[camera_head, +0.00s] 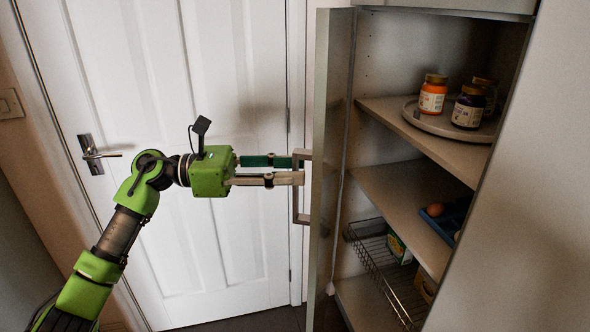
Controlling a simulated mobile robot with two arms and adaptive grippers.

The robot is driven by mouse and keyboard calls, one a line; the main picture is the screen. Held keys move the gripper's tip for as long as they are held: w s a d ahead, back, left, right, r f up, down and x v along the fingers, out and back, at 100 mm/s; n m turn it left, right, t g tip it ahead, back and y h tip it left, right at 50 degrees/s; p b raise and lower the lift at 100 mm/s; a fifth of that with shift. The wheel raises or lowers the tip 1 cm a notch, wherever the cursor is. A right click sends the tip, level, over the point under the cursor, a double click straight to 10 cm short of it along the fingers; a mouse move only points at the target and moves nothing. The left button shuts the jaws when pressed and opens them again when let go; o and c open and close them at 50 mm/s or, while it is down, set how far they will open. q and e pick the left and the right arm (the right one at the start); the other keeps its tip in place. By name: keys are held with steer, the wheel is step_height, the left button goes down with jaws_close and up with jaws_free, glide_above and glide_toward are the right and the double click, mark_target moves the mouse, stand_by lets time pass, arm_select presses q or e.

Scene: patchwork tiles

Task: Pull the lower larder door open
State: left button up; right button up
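The lower larder door (327,120) stands wide open, seen almost edge-on at the left side of the larder. Its pale bracket-shaped handle (296,205) is on the door's outer face, towards the left. My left gripper (297,168) comes in from the left, level with the upper part of the handle. Its two fingers lie on either side of the handle's upright bar and appear closed on it. The near finger hides part of the bar. My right gripper is not in view.
The open larder shows shelves (405,200), jars on a round tray (435,122), an egg (435,210) by a blue tray (452,218), and a wire basket (375,262) with boxes. A white room door (215,240) with a metal lever (95,153) stands behind my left arm.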

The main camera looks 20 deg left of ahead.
arm_select(q)
steer(key=v, duration=1.1)
steer(key=shift+d, duration=0.15)
